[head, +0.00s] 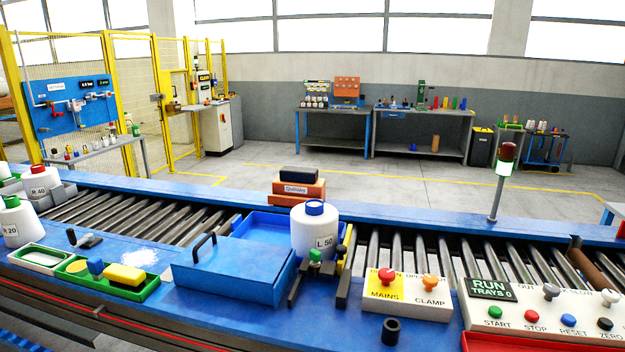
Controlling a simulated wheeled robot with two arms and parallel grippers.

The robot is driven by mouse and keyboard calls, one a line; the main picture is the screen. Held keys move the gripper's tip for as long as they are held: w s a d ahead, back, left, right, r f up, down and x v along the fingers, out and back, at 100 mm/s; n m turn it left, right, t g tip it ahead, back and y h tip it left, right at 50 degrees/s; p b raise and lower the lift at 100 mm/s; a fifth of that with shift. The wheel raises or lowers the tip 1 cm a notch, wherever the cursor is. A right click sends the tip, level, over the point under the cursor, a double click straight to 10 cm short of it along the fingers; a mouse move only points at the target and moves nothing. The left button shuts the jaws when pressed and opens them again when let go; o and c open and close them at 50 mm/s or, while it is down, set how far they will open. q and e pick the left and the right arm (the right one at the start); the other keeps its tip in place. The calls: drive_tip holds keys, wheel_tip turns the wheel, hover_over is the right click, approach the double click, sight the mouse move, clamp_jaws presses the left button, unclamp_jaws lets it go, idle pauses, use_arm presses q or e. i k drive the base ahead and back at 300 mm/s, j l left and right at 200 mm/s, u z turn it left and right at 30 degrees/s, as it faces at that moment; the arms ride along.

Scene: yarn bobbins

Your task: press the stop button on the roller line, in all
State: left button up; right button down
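The stop button is a red push button (531,315) on the cream control panel (485,325) at the lower right, labelled STOP. It sits between the green START button (495,312) and the blue RESET button (569,320). The panel's display (489,289) reads RUN, TRAYS 0. The roller line (475,260) runs across the view behind the panel. Neither of my grippers shows in the head view.
A yellow and white box with a red MAINS button (386,275) and an orange CLAMP knob (430,282) stands left of the panel. A black ring (391,331) lies before it. A white L 50 bobbin (314,236) stands near a blue lidded box (232,272).

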sight(530, 315)
drive_tip(key=z, duration=1.35)
